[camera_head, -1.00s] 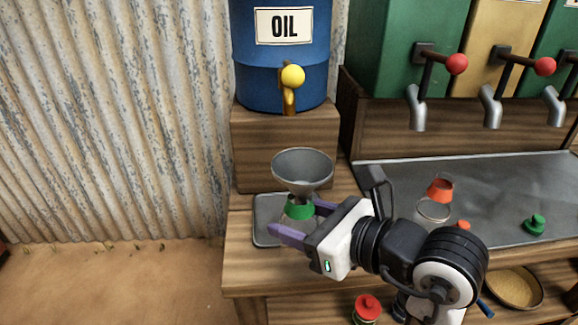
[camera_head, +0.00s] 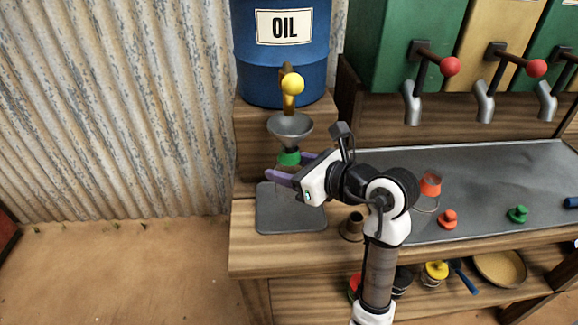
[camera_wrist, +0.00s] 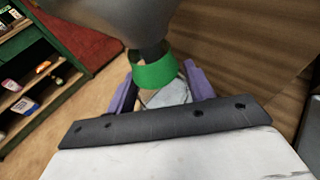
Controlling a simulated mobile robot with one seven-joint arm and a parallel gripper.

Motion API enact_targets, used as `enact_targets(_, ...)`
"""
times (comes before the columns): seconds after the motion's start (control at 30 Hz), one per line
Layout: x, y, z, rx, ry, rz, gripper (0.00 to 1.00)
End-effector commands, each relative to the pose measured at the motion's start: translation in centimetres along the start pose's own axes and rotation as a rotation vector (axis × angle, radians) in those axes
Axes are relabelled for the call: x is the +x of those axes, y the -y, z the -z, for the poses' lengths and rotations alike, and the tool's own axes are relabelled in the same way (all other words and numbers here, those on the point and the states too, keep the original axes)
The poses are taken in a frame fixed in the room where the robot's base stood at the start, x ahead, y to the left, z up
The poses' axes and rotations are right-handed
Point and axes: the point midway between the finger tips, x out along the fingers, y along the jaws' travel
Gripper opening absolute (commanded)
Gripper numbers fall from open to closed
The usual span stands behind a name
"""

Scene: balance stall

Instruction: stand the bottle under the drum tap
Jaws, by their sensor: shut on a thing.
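The clear bottle (camera_wrist: 165,96) has a green neck band (camera_head: 289,158) and a grey funnel (camera_head: 291,129) in its mouth. My gripper (camera_head: 287,170) is shut on the bottle, with purple fingers on either side of it below the band. The bottle looks about upright. Its base is hidden, so I cannot tell whether it touches anything. The drum tap (camera_head: 292,88) has a yellow knob and sits low on the blue oil drum (camera_head: 285,60). The funnel's mouth appears just below the tap's spout in the head view.
A dark grey plate (camera_head: 288,222) lies on the wooden bench in front of the drum's wooden block (camera_head: 255,135). A brown stopper-like piece (camera_head: 352,228) stands right of the plate. An orange-necked bottle (camera_head: 430,186) and loose caps stand on the metal counter (camera_head: 480,180).

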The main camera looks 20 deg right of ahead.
Motion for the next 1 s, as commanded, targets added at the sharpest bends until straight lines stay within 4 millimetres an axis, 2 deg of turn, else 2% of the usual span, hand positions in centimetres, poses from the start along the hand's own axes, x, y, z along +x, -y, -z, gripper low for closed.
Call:
enact_targets(0.2,1.5,1.6,-0.5,0.0,0.001,0.0,0.28)
enact_targets(0.5,2.4,1.6,2.5,0.003,0.002,0.001,0.28)
enact_targets(1.0,2.7,1.6,3.4,-0.001,0.002,0.001,0.28)
